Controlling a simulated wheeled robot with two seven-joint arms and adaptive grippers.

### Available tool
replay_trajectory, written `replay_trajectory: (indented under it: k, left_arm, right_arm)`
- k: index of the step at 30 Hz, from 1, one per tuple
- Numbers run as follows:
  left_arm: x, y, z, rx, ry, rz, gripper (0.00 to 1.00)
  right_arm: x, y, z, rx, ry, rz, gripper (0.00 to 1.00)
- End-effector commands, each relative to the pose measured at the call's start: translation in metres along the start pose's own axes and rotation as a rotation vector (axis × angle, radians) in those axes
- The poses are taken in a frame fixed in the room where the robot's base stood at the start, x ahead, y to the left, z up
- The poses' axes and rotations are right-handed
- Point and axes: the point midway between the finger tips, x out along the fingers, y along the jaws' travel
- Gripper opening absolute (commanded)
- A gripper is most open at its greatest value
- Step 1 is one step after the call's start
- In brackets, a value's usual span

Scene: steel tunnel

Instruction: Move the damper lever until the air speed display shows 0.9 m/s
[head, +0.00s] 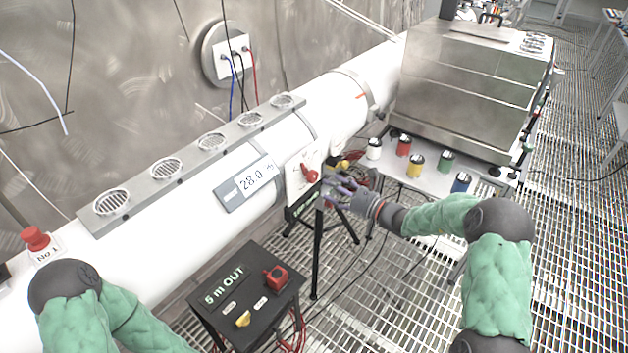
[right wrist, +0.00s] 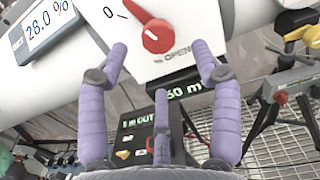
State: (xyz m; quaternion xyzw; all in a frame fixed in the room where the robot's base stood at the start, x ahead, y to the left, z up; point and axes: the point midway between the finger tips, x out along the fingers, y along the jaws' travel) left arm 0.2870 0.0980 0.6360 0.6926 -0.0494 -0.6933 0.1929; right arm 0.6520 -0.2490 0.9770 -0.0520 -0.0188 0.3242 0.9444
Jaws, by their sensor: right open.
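The damper lever (head: 309,174) is a red knob on a white plate on the side of the white duct. In the right wrist view the red lever (right wrist: 156,37) points up-left, between a "0" and the word OPEN. A grey display (head: 250,184) left of it reads 28.0 %; it also shows in the right wrist view (right wrist: 46,24). Below the plate, a dark display with green characters (right wrist: 186,90) is partly hidden; "60 m" is legible. My right gripper (head: 338,184), with purple fingers, is open and empty just below and right of the lever, apparently apart from it. My left gripper is out of view.
A black box marked "5 m OUT" (head: 240,293) stands below the duct. Black tripod legs (head: 318,250) stand under the lever. A steel cabinet (head: 460,85) and several coloured jars are at right. A red stop button (head: 36,238) is at left.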

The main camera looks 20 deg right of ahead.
Motion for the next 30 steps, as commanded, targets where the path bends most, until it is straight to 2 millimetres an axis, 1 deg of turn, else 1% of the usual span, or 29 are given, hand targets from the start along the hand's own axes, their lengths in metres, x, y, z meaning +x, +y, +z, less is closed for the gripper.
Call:
replay_trajectory:
  k: [1, 6, 12, 18, 25, 26, 27, 29, 30]
  left_arm:
    - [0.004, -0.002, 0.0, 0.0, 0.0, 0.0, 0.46]
    - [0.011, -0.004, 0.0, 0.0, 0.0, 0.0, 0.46]
    - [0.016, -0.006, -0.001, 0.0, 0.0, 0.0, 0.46]
    - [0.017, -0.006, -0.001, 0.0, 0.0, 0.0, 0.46]
    - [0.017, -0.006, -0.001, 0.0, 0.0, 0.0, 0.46]
    - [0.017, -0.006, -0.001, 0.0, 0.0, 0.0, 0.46]
    - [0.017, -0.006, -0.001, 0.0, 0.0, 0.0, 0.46]
    - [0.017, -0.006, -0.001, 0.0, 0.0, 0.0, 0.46]
    - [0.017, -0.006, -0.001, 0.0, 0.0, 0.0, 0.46]
  right_arm:
    - [0.011, 0.002, -0.002, -0.001, -0.002, 0.005, 0.65]
    - [0.041, 0.002, -0.003, -0.002, 0.001, 0.004, 0.65]
    - [0.065, 0.001, -0.002, -0.002, 0.001, 0.003, 0.65]
    - [0.074, 0.001, -0.001, -0.001, 0.002, 0.002, 0.65]
    - [0.074, 0.001, -0.001, -0.001, 0.002, 0.002, 0.65]
    - [0.074, 0.001, -0.001, -0.001, 0.002, 0.002, 0.62]
    - [0.074, 0.001, -0.001, -0.001, 0.002, 0.002, 0.51]
    - [0.074, 0.001, -0.001, -0.001, 0.002, 0.002, 0.34]
    - [0.074, 0.001, -0.001, -0.001, 0.003, 0.002, 0.23]
